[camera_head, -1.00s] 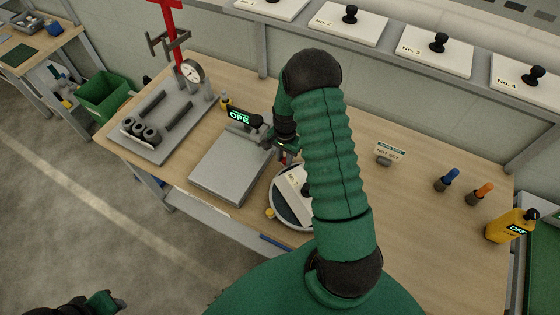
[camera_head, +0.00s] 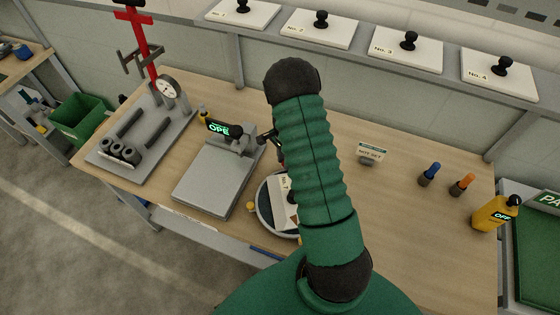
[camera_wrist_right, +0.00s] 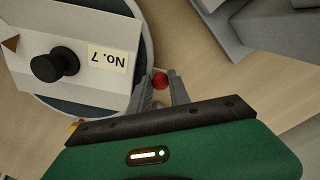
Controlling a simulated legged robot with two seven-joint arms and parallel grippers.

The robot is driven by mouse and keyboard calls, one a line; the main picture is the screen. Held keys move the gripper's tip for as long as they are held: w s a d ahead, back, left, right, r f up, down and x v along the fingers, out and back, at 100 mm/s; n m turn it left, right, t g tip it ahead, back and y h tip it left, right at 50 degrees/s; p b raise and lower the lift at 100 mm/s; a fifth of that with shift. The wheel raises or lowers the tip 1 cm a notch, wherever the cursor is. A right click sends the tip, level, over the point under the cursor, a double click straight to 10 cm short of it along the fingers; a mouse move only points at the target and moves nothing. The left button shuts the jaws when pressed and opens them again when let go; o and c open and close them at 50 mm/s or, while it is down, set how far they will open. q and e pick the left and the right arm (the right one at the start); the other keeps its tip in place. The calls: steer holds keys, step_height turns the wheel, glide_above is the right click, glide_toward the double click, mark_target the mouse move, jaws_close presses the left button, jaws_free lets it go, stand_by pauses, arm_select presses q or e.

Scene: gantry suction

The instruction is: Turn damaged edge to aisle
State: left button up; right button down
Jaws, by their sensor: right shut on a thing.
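A white plate marked No. 7 (camera_wrist_right: 90,50) with a black knob (camera_wrist_right: 55,65) lies on a round turntable (camera_wrist_right: 148,75). A brown triangle (camera_wrist_right: 11,43) marks the plate's edge, on the left in the right wrist view. In the head view, my right arm partly covers the plate (camera_head: 283,190) and the turntable (camera_head: 262,210). My right gripper (camera_wrist_right: 161,92) is shut on a small red knob (camera_wrist_right: 160,80) at the turntable's rim. In the head view my arm mostly hides that gripper. My left gripper is out of view.
A grey flat stand (camera_head: 215,180) with an "OPE" display is left of the turntable. A gauge fixture (camera_head: 145,130) stands farther left. Blue (camera_head: 428,173) and orange (camera_head: 461,185) knobs and a yellow bottle (camera_head: 492,213) are right. Plates line the shelf behind.

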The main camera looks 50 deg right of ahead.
steer(key=shift+d+r+m, duration=0.15)
steer(key=shift+d+m, duration=0.15)
steer(key=shift+d, duration=0.15)
steer(key=shift+s, duration=0.1)
steer(key=c, duration=1.5)
jaws_free()
steer(key=shift+o, duration=1.5)
steer(key=shift+d+f, duration=0.1)
steer(key=shift+f, duration=0.1)
step_height(320, 180, up, 17)
steer(key=b, duration=0.2)
steer(key=shift+f, duration=0.15)
